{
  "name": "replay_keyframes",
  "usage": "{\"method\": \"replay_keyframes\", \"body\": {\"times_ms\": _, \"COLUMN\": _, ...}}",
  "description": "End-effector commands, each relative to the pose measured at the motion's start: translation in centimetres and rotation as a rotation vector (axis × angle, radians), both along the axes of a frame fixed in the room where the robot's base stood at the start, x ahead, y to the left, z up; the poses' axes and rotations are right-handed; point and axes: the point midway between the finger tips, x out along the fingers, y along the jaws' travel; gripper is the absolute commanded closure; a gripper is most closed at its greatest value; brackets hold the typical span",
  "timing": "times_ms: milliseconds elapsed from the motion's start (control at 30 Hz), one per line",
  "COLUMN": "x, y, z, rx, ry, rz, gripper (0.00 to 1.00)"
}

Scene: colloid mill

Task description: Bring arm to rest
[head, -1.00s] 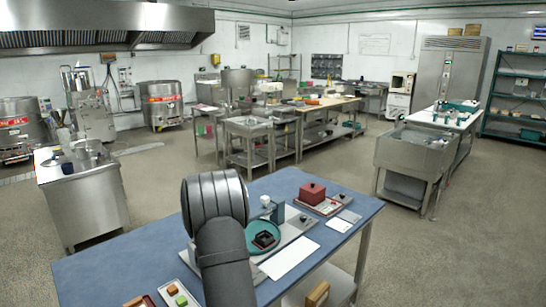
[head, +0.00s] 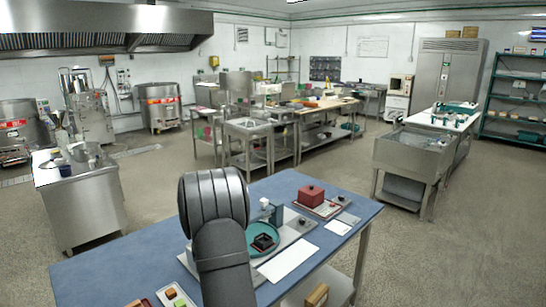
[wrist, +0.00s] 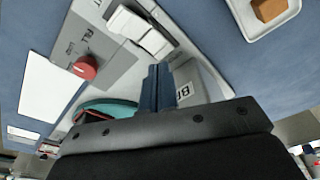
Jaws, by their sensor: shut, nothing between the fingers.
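My gripper (wrist: 160,72) shows in the wrist view as two dark blue fingers pressed together, with nothing between them. It points at a grey and white unit on the blue table (head: 110,268), and I cannot tell the height above it. In the head view my grey arm rises at the front of the table and hides the gripper. Near the fingers in the wrist view are a red knob (wrist: 85,67) beside the word FILL, white blocks (wrist: 140,32) and part of a teal dish (wrist: 108,108).
In the head view, the teal dish (head: 276,236) holds a black square piece (head: 263,242). A red box (head: 311,194) sits behind it, and a white card (head: 288,260) lies in front. A small tray (head: 191,304) with coloured cubes is at the front edge. The table's left side is clear.

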Motion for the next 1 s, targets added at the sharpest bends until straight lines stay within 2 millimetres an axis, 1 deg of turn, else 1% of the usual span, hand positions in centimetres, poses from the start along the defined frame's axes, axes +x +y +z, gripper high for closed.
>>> {"method": "replay_keyframes", "body": {"times_ms": 33, "x": 0.0, "y": 0.0, "z": -1.1, "rx": -0.001, "ry": 0.002, "rz": 0.000, "gripper": 1.00}}
{"method": "replay_keyframes", "body": {"times_ms": 133, "x": 0.0, "y": 0.0, "z": -3.1, "rx": 0.000, "ry": 0.001, "rz": 0.000, "gripper": 1.00}}
{"method": "replay_keyframes", "body": {"times_ms": 167, "x": 0.0, "y": 0.0, "z": -3.7, "rx": 0.000, "ry": 0.001, "rz": 0.000, "gripper": 1.00}}
{"method": "replay_keyframes", "body": {"times_ms": 200, "x": 0.1, "y": 0.0, "z": -3.7, "rx": 0.001, "ry": -0.003, "rz": 0.000, "gripper": 1.00}}
{"method": "replay_keyframes", "body": {"times_ms": 233, "x": 0.2, "y": 0.1, "z": -2.6, "rx": 0.002, "ry": -0.009, "rz": 0.000, "gripper": 1.00}}
{"method": "replay_keyframes", "body": {"times_ms": 400, "x": 0.1, "y": 0.0, "z": 0.9, "rx": 0.002, "ry": -0.009, "rz": -0.001, "gripper": 1.00}}
{"method": "replay_keyframes", "body": {"times_ms": 600, "x": 0.1, "y": 0.0, "z": 3.9, "rx": 0.002, "ry": -0.008, "rz": -0.001, "gripper": 1.00}}
{"method": "replay_keyframes", "body": {"times_ms": 700, "x": 0.1, "y": 0.0, "z": 4.9, "rx": 0.001, "ry": -0.005, "rz": 0.000, "gripper": 1.00}}
{"method": "replay_keyframes", "body": {"times_ms": 800, "x": 0.1, "y": 0.0, "z": 5.4, "rx": 0.001, "ry": -0.005, "rz": 0.000, "gripper": 1.00}}
{"method": "replay_keyframes", "body": {"times_ms": 1000, "x": 0.1, "y": 0.0, "z": 5.6, "rx": 0.001, "ry": -0.003, "rz": 0.000, "gripper": 1.00}}
